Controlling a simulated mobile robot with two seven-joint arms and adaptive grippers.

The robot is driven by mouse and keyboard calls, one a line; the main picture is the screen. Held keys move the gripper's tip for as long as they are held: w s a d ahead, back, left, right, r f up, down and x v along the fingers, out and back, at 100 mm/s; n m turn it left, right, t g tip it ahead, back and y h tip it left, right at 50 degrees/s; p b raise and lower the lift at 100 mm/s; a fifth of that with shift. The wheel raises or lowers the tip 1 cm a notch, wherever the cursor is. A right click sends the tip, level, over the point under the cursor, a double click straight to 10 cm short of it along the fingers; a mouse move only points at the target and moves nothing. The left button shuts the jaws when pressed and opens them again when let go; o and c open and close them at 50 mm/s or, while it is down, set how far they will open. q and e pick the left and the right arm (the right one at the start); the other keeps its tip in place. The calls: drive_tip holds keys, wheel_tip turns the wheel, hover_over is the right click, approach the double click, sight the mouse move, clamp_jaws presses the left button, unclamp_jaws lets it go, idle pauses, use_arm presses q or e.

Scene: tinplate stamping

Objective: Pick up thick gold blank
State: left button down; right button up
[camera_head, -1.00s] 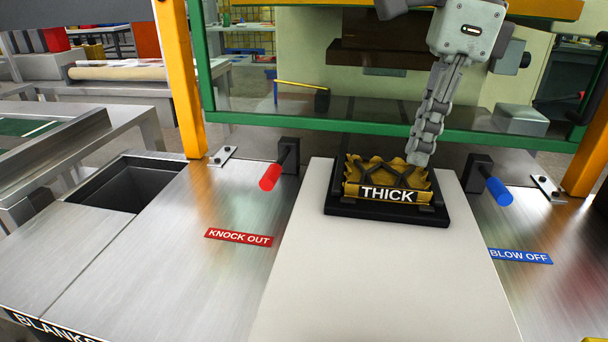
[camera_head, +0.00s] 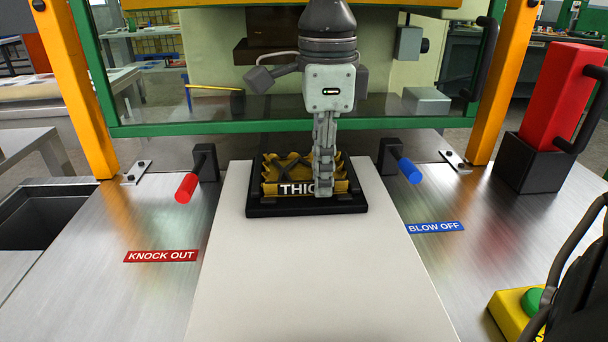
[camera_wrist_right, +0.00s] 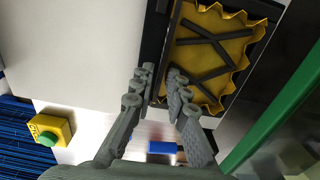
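The thick gold blank (camera_head: 270,173) has a jagged edge and lies in a black holder (camera_head: 260,209) labelled THICK. It also shows in the right wrist view (camera_wrist_right: 222,22), with dark bars across its face. My right gripper (camera_head: 323,188) points down at the right part of the holder's front and covers the end of the label. In the right wrist view, its two fingers (camera_wrist_right: 160,75) stand apart with a gap, one over the near edge of the holder and blank, the other over the white surface. Nothing is held between them. My left gripper is not in view.
A red lever (camera_head: 187,187) and a blue lever (camera_head: 409,170) flank the holder. A green-framed guard (camera_head: 230,126) spans behind it. The white board (camera_head: 300,280) in front is clear. A yellow box with a green button (camera_head: 510,312) is at lower right.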

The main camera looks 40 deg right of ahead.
drive_tip(key=shift+c, duration=0.3)
clamp_jaws()
drive_tip(key=shift+r, duration=0.1)
